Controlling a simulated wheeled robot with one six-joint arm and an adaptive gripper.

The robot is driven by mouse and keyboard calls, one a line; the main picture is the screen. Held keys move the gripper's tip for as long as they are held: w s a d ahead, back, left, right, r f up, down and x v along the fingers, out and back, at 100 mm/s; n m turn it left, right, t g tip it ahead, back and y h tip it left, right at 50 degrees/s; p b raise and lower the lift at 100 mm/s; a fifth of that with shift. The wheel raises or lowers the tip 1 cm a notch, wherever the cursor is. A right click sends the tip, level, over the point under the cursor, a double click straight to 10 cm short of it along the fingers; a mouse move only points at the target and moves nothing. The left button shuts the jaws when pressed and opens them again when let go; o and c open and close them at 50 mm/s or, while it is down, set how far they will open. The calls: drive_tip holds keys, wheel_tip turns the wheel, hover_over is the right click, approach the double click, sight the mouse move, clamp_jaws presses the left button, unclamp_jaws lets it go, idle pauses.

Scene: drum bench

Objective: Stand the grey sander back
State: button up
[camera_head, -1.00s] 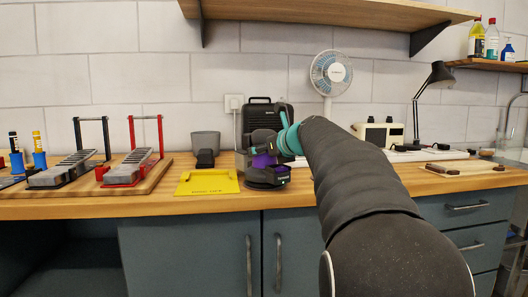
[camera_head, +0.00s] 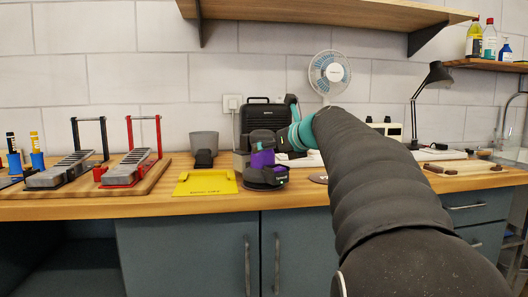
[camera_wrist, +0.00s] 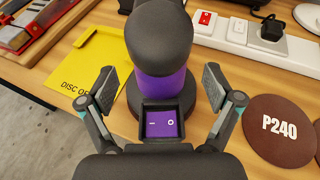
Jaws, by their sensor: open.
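The sander (camera_head: 264,173) stands upright on the bench in the head view, dark grey with a purple body and a wide dark round base. In the wrist view its dark rounded top (camera_wrist: 158,38), purple collar and purple switch marked "– O" (camera_wrist: 162,124) face me. My gripper (camera_wrist: 160,88) is open, with one finger on each side of the sander's near side. Gaps show between the fingers and the sander. In the head view the gripper is partly hidden behind the sander and my arm.
A yellow "DISC OFF" plate (camera_head: 206,183) lies left of the sander. A brown P240 disc (camera_wrist: 281,130) lies to its right, and a white power strip (camera_wrist: 245,36) behind. A grey cup-shaped thing (camera_head: 204,143) and a black case stand at the back.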

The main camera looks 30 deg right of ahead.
drive_tip(key=v, duration=0.6)
drive_tip(key=shift+s, duration=0.35)
drive_tip(key=shift+r, duration=0.1)
drive_tip(key=s+a+f+n+g, duration=0.3)
drive_tip(key=s+a+f+n, duration=0.3)
drive_tip(key=a+f+n, duration=0.25)
drive_tip(key=s+a+f+n+g, duration=0.2)
drive_tip(key=s+a+f+n, duration=0.4)
drive_tip(key=a+f+n, duration=0.25)
drive_tip(key=s+a+f+n+g+h, duration=0.1)
drive_tip(key=s+a+f+n+g, duration=0.2)
drive_tip(key=s+f+n, duration=1.1)
wheel_tip(320, 180, down, 3)
drive_tip(key=n, duration=0.3)
drive_tip(key=shift+s+a+r+n+g, duration=0.2)
drive_tip(key=shift+s+a+n+g, duration=0.05)
drive_tip(key=shift+s+n+g, duration=0.1)
